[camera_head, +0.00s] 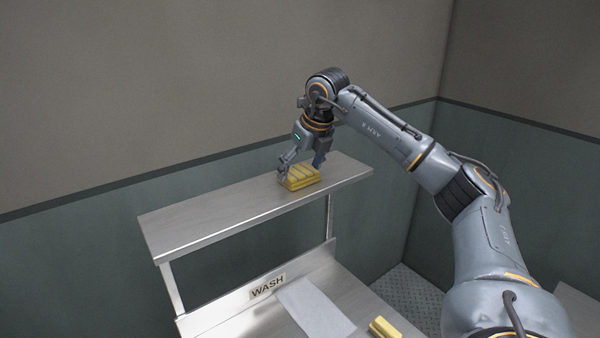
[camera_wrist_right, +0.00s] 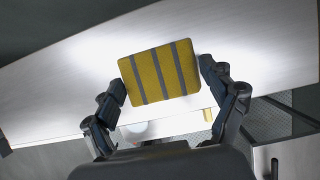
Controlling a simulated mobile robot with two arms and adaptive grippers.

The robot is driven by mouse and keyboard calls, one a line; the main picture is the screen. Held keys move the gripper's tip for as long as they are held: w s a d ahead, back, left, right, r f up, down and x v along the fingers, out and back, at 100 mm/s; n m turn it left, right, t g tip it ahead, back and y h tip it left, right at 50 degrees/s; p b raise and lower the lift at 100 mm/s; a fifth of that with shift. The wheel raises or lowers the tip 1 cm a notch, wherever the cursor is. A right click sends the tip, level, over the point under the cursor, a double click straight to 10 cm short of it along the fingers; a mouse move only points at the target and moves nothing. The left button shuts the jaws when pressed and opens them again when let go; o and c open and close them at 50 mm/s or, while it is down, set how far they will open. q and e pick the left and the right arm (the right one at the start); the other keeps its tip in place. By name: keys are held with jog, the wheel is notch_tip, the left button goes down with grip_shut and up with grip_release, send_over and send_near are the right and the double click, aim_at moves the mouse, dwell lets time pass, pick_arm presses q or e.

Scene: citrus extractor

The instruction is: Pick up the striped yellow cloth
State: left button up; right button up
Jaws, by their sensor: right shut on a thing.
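The striped yellow cloth (camera_head: 300,180) is a folded block with grey stripes on the raised metal shelf, toward its right end. It also shows in the right wrist view (camera_wrist_right: 160,72), between the two fingers. My right gripper (camera_head: 300,169) reaches down over the cloth and is shut on it, one finger at each side. I cannot tell whether the cloth is clear of the shelf. My left gripper is not in view.
The metal shelf (camera_head: 215,222) is bare to the left of the cloth. Below it are a "WASH" label (camera_head: 267,286), a pale flat sheet (camera_head: 315,309) and another yellow item (camera_head: 384,328) on the lower worktop. A wall (camera_head: 90,190) stands behind the shelf.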

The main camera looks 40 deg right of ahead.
aim_at(296, 169)
jog(key=shift+r, duration=0.1)
jog(key=shift+r, duration=0.25)
notch_tip(296, 169, up, 2)
jog(key=shift+w+r, duration=0.1)
jog(key=shift+r, duration=0.1)
jog(key=a+r+b, duration=0.1)
jog(key=a+r, duration=0.1)
jog(key=s+a+r+b, duration=0.1)
jog(key=a+r, duration=0.1)
jog(key=shift+s+a+r, duration=0.1)
jog(key=shift+r, duration=0.3)
jog(key=s+a+r, duration=0.2)
jog(key=a+r, duration=0.3)
jog(key=a, duration=0.4)
jog(key=shift+s+a+b, duration=0.15)
jog(key=shift+s+b, duration=0.25)
